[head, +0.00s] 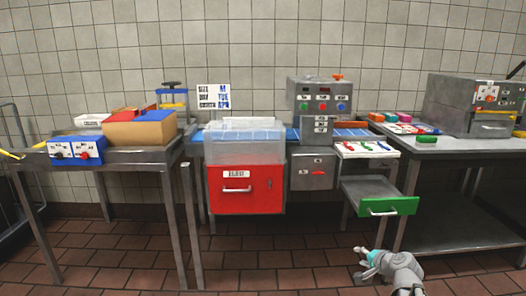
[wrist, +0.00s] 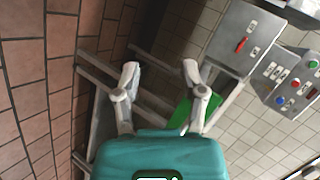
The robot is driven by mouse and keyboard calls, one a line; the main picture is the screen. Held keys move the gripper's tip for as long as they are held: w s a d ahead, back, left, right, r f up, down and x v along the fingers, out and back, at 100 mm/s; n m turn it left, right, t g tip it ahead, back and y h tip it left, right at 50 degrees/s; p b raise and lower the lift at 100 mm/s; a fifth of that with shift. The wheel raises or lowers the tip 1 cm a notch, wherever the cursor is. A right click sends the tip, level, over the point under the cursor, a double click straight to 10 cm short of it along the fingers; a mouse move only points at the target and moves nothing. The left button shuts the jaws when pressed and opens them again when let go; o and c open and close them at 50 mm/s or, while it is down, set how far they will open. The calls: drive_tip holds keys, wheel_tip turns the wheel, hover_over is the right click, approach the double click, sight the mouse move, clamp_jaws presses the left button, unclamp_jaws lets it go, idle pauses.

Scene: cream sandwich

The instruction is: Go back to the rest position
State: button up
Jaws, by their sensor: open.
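My gripper (head: 366,262) is low at the right of the head view, in front of and below the open green drawer (head: 390,204). In the wrist view my gripper (wrist: 160,78) has its two fingers spread apart with nothing between them. Part of the green drawer (wrist: 181,112) shows behind the right finger.
A red reject bin (head: 240,200) sits under a clear container (head: 243,146) at the middle table. A grey table (head: 130,156) stands left and another (head: 445,148) right. A white tray (head: 366,150) holds colored items. The tiled floor (head: 270,258) in front is clear.

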drive_tip(key=s+a+f+n+g+h, duration=0.2)
drive_tip(key=s+a+f+n+g, duration=0.35)
drive_tip(key=s+a, duration=0.25)
drive_tip(key=s+a+f+n+g+h, duration=0.2)
drive_tip(key=s+a+f+n+g, duration=0.2)
drive_tip(key=s+a+n+g, duration=0.25)
wheel_tip(320, 180, up, 34)
drive_tip(key=s+m+p, duration=0.1)
drive_tip(key=p, duration=3.3)
drive_tip(key=shift+a+r+t, duration=0.25)
drive_tip(key=shift+a+t, duration=0.05)
drive_tip(key=shift+t, duration=0.1)
